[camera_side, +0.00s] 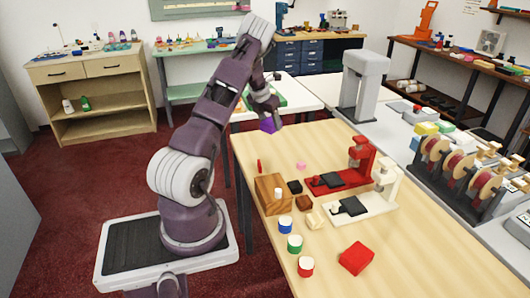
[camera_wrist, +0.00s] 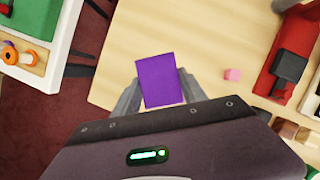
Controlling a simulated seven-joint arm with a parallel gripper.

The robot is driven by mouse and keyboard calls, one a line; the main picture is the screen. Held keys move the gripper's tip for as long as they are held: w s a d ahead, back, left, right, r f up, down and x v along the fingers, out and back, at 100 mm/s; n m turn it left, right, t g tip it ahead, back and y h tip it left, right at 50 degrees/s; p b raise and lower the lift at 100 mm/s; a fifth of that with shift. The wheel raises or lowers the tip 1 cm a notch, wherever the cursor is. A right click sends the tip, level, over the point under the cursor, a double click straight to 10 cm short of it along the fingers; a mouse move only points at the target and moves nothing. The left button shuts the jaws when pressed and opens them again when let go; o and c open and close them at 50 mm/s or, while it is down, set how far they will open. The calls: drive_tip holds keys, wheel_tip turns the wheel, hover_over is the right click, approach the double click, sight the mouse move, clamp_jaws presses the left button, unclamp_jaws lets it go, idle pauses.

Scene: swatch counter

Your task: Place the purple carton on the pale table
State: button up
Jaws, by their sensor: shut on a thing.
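My gripper (camera_side: 268,116) is shut on the purple carton (camera_side: 268,125) and holds it in the air near the far left corner of the pale table (camera_side: 420,255). In the wrist view the purple carton (camera_wrist: 160,80) sits between the two grey fingers, and the bare pale table top (camera_wrist: 200,30) shows behind it. The carton's underside is hidden in the wrist view. I cannot tell its exact height above the table.
A small pink block (camera_side: 301,166) stands near the carton on the table. A red press (camera_side: 345,175), a white press (camera_side: 365,205), a wooden block (camera_side: 268,195) and a red box (camera_side: 356,258) stand nearer the front. The far left part looks clear.

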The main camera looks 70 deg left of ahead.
sight(272, 150)
drive_tip(key=shift+s+a, duration=0.1)
drive_tip(key=shift+a, duration=0.05)
wheel_tip(272, 150, down, 10)
drive_tip(key=shift+r, duration=0.2)
clamp_jaws()
drive_tip(key=shift+f, duration=0.15)
drive_tip(key=o, duration=1.5)
unclamp_jaws()
drive_tip(key=shift+o, duration=0.2)
